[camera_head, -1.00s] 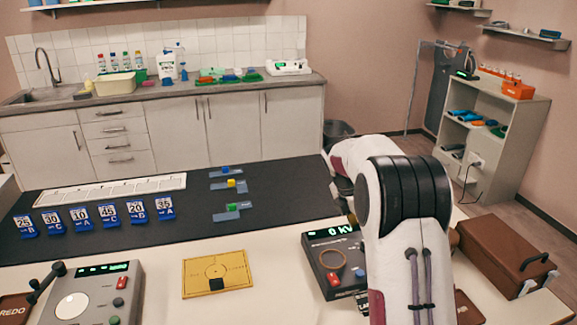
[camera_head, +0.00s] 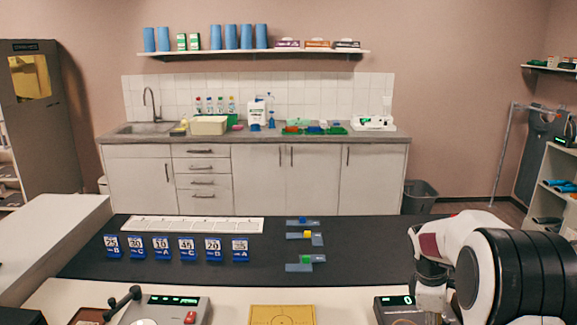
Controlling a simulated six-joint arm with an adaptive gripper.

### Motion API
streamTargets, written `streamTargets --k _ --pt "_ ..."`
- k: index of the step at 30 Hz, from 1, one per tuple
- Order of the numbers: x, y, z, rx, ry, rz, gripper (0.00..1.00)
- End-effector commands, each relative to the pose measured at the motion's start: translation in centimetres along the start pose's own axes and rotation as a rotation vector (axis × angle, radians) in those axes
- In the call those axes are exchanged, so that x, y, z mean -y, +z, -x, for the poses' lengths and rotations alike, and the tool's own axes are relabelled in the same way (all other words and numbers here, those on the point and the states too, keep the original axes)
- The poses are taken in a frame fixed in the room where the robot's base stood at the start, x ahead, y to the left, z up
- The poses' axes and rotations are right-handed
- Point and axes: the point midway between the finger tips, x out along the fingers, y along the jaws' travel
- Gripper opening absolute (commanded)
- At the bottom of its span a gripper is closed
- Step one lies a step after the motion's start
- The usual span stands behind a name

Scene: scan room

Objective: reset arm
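My arm, white with black joint rings, fills the lower right of the head view. Its gripper is not visible; the arm's end is out of frame or hidden behind its own links. No held object shows.
A black mat (camera_head: 370,240) carries a white slotted strip (camera_head: 190,224), several blue number cards (camera_head: 161,248) and grey blocks with blue, yellow and green pieces (camera_head: 305,263). In front are a grey control box (camera_head: 170,310), a yellow plate (camera_head: 283,314) and a display box (camera_head: 395,308), partly hidden by my arm.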

Motion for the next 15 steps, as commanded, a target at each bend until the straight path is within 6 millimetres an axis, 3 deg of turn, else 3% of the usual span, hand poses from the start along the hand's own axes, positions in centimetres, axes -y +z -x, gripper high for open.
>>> streamTargets --k 15 --pt "9.4 0.2 7.0 -0.082 -0.043 -0.539 0.4"
